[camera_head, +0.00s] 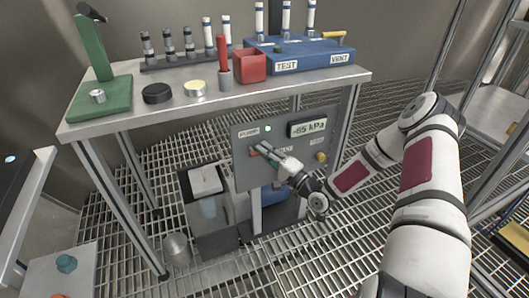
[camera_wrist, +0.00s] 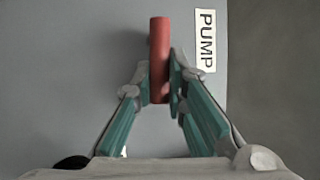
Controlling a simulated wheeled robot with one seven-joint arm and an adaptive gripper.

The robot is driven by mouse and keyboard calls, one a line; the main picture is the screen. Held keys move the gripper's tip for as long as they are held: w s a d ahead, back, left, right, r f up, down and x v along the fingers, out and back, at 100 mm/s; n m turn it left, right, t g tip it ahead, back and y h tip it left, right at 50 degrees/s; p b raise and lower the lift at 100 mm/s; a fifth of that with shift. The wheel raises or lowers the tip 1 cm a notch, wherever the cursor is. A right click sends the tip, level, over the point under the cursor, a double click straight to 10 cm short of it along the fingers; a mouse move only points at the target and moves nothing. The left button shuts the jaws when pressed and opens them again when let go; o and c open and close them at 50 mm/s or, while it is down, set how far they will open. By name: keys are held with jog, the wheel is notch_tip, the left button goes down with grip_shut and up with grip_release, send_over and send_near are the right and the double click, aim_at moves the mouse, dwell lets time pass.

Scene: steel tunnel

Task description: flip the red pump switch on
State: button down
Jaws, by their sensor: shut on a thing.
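The red pump switch (camera_wrist: 160,40) is a red lever on the grey panel (camera_head: 246,177), beside the white PUMP label (camera_wrist: 206,40) in the wrist view. In the head view a bit of its red (camera_head: 254,151) shows at my gripper's tips. My gripper (camera_wrist: 160,90) has its teal fingers on both sides of the lever, shut on it. The lever's far end sticks out past the fingertips. In the head view my gripper (camera_head: 262,150) reaches the panel from the right.
The panel also has a display (camera_head: 307,127) reading about -65 kPa and a yellow knob (camera_head: 321,157). Pump equipment (camera_head: 215,245) stands below on the grating.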

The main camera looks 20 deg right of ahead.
jog(key=shift+r+n, duration=0.15)
jog(key=shift+n, duration=0.35)
jog(key=c, duration=1.6)
grip_release()
jog(key=v, duration=1.2)
jog(key=shift+d+r, duration=0.1)
jog(key=shift+d, duration=0.05)
